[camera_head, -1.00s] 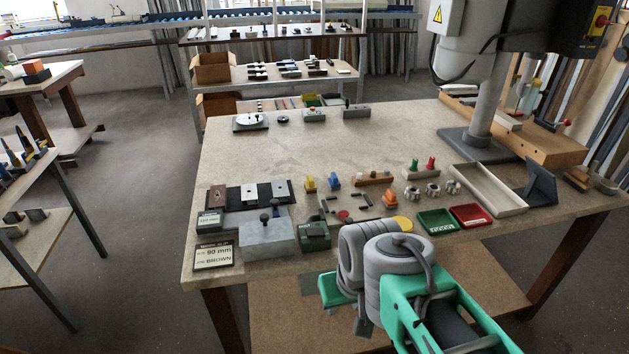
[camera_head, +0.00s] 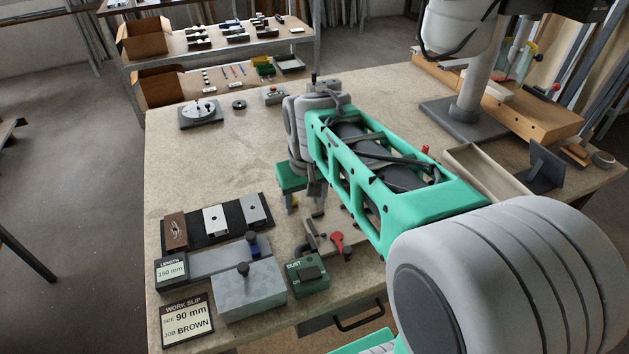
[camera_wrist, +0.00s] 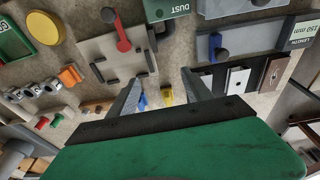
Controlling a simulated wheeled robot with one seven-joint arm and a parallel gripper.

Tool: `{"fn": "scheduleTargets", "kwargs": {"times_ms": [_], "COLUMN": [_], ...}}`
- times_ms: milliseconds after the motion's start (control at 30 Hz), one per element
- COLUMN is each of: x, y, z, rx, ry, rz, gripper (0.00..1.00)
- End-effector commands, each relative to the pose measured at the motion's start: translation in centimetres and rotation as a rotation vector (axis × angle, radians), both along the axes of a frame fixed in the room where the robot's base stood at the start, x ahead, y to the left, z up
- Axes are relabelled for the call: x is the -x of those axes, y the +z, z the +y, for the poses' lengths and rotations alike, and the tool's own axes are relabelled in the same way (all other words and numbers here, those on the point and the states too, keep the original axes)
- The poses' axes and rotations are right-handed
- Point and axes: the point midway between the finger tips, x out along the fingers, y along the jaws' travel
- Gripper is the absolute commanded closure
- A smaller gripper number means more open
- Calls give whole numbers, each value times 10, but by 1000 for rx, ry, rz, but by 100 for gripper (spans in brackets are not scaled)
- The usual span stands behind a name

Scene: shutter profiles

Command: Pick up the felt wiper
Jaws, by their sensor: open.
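A small green box marked DUST (camera_head: 300,287) stands at the table's front, right of the grey block. The DUST box also shows at the top edge of the wrist view (camera_wrist: 166,9), partly cut off. My gripper (camera_head: 304,210) is open and empty, pointing down above the table, beyond the DUST box.
A grey block with a dark knob (camera_head: 248,292) stands left of the DUST box. A dark mat with profile samples (camera_head: 230,232) lies behind it. A pale plate with a red-handled tool (camera_wrist: 122,38) lies near the gripper. A drill column (camera_head: 470,90) rises at the right.

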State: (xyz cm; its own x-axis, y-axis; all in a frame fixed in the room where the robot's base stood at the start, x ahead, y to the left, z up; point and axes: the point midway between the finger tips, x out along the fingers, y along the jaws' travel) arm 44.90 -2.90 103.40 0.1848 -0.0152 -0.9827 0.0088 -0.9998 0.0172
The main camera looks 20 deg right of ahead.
Motion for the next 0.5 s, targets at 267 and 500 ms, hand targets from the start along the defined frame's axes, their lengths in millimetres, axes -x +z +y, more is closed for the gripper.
{"fn": "scheduleTargets", "kwargs": {"times_ms": [267, 500], "x": [-129, -148], "y": [-29, -61], "z": [-75, -93], "rx": [-11, -17], "ry": [-14, -13], "rz": [161, 192], "gripper": [42, 42]}}
